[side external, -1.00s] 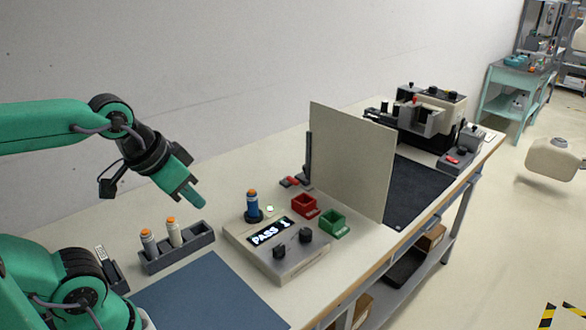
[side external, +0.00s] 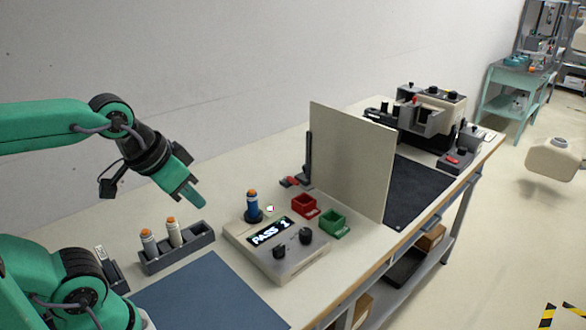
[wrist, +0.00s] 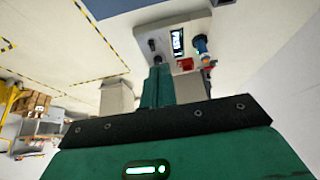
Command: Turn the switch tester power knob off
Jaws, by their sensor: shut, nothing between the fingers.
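The switch tester (side external: 275,253) is a low beige box on the bench with a lit display (side external: 269,234) reading "PASS 1". Two black knobs (side external: 306,236) and (side external: 279,251) stand on its top near the front right. No knob label is readable. My gripper (side external: 200,203) is shut and empty, in the air to the left of the tester and above the bench. The tester also shows in the wrist view (wrist: 160,22), beyond my shut fingers (wrist: 158,72).
A grey rack (side external: 176,250) with two white orange-capped cylinders is left of the tester. Red (side external: 304,206) and green (side external: 333,222) bins sit behind it. An upright beige panel (side external: 352,160) stands farther right. A blue mat (side external: 212,295) lies clear in front.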

